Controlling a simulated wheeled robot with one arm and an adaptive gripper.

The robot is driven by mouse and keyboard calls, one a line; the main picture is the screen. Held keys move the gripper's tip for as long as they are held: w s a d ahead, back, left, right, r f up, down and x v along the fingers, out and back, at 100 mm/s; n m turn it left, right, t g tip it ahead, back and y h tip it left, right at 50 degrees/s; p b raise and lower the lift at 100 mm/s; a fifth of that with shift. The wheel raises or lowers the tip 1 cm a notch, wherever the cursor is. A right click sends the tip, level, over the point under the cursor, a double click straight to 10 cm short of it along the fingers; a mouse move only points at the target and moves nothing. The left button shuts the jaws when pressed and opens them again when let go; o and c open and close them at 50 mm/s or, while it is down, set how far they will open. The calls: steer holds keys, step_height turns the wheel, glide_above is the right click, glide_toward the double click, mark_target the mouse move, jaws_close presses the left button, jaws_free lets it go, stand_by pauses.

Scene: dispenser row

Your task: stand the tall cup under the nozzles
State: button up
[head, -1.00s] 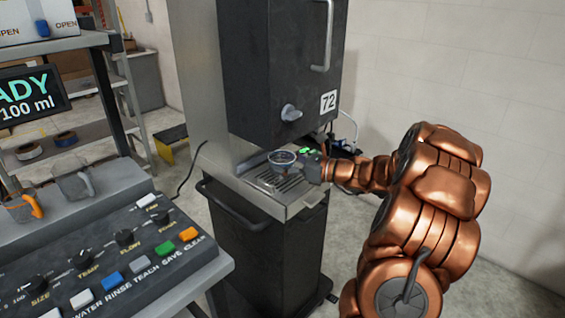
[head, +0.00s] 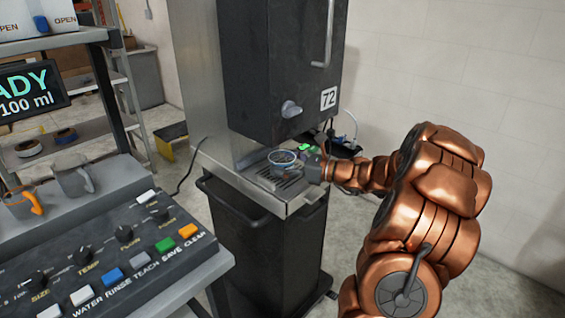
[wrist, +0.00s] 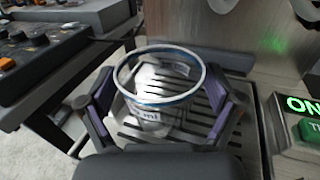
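The tall cup (head: 283,158), clear with a blue rim, stands upright on the slotted drip tray (head: 291,204) of dispenser 72. In the wrist view the cup (wrist: 160,90) sits between the fingers of my gripper (wrist: 162,92), with printed "ml" marking on its side. My gripper also shows in the head view (head: 290,170), low at the tray from the right. Its fingers are spread, with gaps showing between the dark purple pads and the cup wall. The nozzles are hidden under the black dispenser head (head: 270,70).
A lit green ON button (wrist: 312,128) is close at the right of the tray. A control panel (head: 110,255) with knobs and coloured buttons stands at the left. A handle (head: 245,212) crosses the cabinet front.

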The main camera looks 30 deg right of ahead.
steer(key=shift+o, duration=0.3)
steer(key=shift+s+d, duration=0.1)
steer(key=v, duration=1.1)
steer(key=shift+s+d, duration=0.25)
steer(key=shift+s, duration=0.1)
steer(key=s+a+r+n+g+y+p, duration=0.1)
steer(key=a+n+g, duration=0.35)
steer(key=a, duration=0.65)
steer(key=s+a+r+n+g+y+p, duration=0.15)
steer(key=a+n+g, duration=0.3)
steer(key=a, duration=0.65)
steer(key=s+a+f+n+g+h+p, duration=0.1)
steer(key=s+a+f+n+g+h, duration=0.1)
steer(key=s+a+n+g, duration=0.55)
steer(key=s+a+n+h+p, duration=0.1)
steer(key=s+n+h+p, duration=0.2)
steer(key=s+n+h, duration=0.7)
steer(key=s+n, duration=0.3)
steer(key=s, duration=0.5)
steer(key=shift+p, duration=0.35)
